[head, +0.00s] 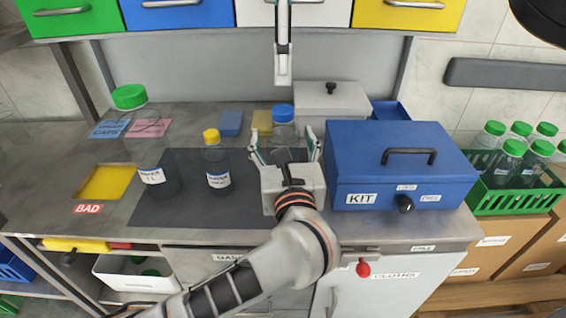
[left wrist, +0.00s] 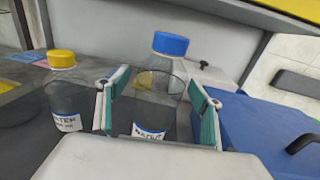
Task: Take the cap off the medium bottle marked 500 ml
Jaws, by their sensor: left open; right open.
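The blue-capped bottle is clear glass, mid-sized among three, with its blue cap (head: 283,113) on. In the left wrist view its cap (left wrist: 170,44) and white label (left wrist: 148,133) show; the volume is not readable. My left gripper (head: 284,147) is open, with its fingers on either side of this bottle in the picture; contact cannot be told. In the left wrist view the fingers (left wrist: 158,108) frame its body below the cap. My right gripper (head: 283,78) appears edge-on, pointing down above and behind the cap; it holds nothing visible.
A yellow-capped bottle (head: 214,155) and a larger green-capped bottle (head: 130,97) stand to the left. A blue KIT box (head: 365,165) stands close on the right, with a grey lidded box (head: 331,103) behind. Drawers (head: 180,12) hang above. A yellow BAD area (head: 110,182) is at left.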

